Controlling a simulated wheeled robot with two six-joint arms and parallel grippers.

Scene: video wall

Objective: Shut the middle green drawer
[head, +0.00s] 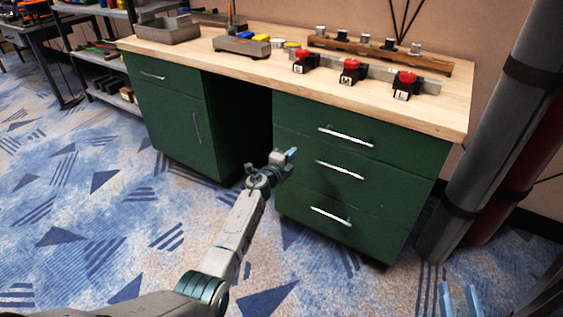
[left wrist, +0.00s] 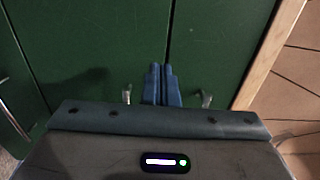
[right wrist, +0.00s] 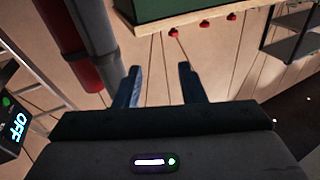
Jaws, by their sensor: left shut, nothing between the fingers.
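The green drawer unit under the right of the workbench has three drawers with silver handles. The middle green drawer (head: 310,168) looks about flush with its neighbours; I cannot tell whether a small gap remains. It also shows in the left wrist view (left wrist: 85,45), left of a dark seam. My left gripper (head: 291,154) is shut and empty, in front of the unit's left part. In the left wrist view its blue fingertips (left wrist: 160,68) lie near the seam between the middle and top drawers; contact is unclear. My right gripper (right wrist: 158,75) is open and empty, away from the drawers.
The top drawer (head: 300,115) and bottom drawer (head: 300,203) look closed. The wooden benchtop (head: 215,62) holds red-topped blocks (head: 351,68) and a grey bin (head: 168,28). Grey and red rolls (head: 480,150) stand at the right. Carpet in front is clear.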

